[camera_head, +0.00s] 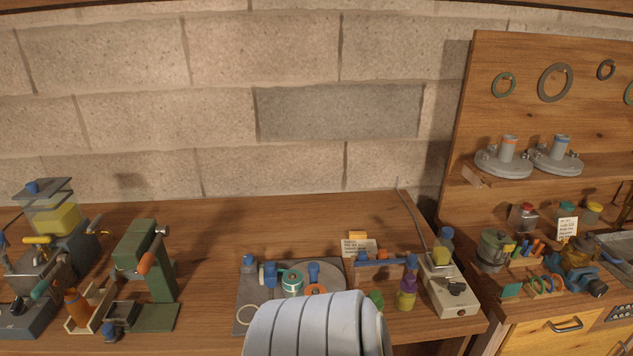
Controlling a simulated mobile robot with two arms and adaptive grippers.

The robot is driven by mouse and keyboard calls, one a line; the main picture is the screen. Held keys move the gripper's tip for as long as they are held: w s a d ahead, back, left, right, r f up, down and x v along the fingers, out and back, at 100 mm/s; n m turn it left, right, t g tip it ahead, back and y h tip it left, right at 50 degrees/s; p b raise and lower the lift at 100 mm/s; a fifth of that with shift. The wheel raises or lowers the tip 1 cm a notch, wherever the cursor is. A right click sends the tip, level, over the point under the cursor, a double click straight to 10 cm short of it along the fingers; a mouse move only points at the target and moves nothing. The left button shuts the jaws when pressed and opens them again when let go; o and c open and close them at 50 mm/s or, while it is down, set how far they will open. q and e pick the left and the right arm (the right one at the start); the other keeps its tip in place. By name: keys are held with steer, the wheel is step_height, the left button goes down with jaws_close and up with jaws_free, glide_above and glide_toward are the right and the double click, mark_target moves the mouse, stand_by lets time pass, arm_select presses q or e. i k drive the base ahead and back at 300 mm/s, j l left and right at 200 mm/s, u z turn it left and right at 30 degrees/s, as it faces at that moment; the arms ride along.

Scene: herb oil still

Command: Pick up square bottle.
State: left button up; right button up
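Several small bottles are in the head view, and I cannot tell for certain which one is the square bottle. A clear, boxy bottle with yellow contents and a grey-blue cap (441,252) stands upright at the back of a pale box with a dark knob (451,298), near the bench's right end. A clear, red-capped bottle (522,218) stands on the right-hand workbench, with a green-capped one (566,213) and a yellow-capped one (592,214) beside it. A yellow and purple bottle (406,294) stands left of the pale box. Neither gripper is in view.
A green press (146,262) and a machine with a yellow-filled hopper (54,217) stand at the left. A grey plate (245,298) bears small parts at centre. A white ribbed part of mine hides the front middle. The bench is bare between press and plate.

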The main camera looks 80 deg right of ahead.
mark_target(443, 248)
steer(key=z, duration=3.55)
